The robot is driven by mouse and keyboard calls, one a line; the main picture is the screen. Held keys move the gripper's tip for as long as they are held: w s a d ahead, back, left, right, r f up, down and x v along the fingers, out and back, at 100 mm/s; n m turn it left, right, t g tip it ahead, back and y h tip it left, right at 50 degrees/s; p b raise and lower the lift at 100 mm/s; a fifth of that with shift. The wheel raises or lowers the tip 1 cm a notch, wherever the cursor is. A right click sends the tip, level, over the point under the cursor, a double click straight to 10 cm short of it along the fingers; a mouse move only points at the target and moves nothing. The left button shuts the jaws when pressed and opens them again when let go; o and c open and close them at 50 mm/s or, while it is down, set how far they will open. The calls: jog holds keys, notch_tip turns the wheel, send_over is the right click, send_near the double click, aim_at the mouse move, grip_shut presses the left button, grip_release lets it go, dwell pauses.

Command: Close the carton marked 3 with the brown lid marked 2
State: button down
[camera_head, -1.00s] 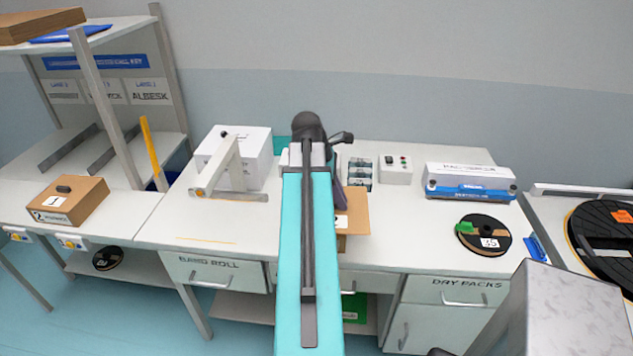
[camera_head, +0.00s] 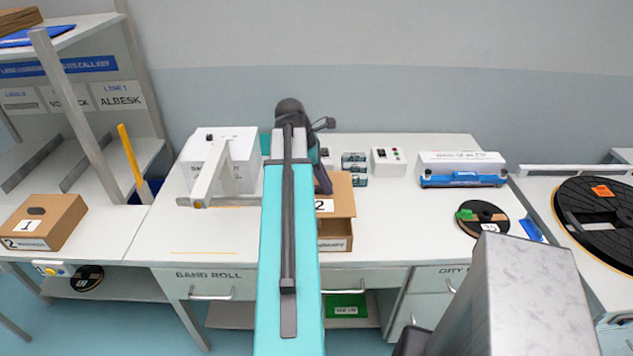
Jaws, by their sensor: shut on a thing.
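The brown lid marked 2 (camera_head: 341,188) is at the middle of the bench, with its white label facing up. My gripper (camera_head: 323,182) is shut on it; the fingertips are mostly hidden by my arm. Below the lid, a brown carton (camera_head: 336,244) shows its front wall with a small label that I cannot read clearly. A darker brown band shows between the lid's front edge and that wall. I cannot tell whether the lid touches the carton. My arm hides the left part of both.
A closed carton (camera_head: 30,244) with a lid marked 1 (camera_head: 38,211) sits on the left bench. A white box (camera_head: 225,150) and stand, small dark packs (camera_head: 354,165), a switch box (camera_head: 388,161), a sealer (camera_head: 461,170) and a reel (camera_head: 482,213) surround the clear bench top.

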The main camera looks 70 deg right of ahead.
aim_at(322, 192)
jog(key=shift+w+a, duration=0.1)
jog(key=shift+w, duration=0.1)
jog(key=shift+s+r+p, duration=0.1)
jog(key=shift+r+p, duration=0.05)
jog(key=shift+p, duration=0.35)
jog(key=shift+f+b, duration=0.9)
jog(key=shift+f, duration=2.15)
jog(key=shift+p, duration=1.2)
jog(key=shift+f+b, duration=0.4)
jog(key=shift+f, duration=0.75)
dwell(0.6)
jog(key=c, duration=1.7)
grip_release()
jog(key=shift+o, duration=0.2)
jog(key=shift+r, duration=0.1)
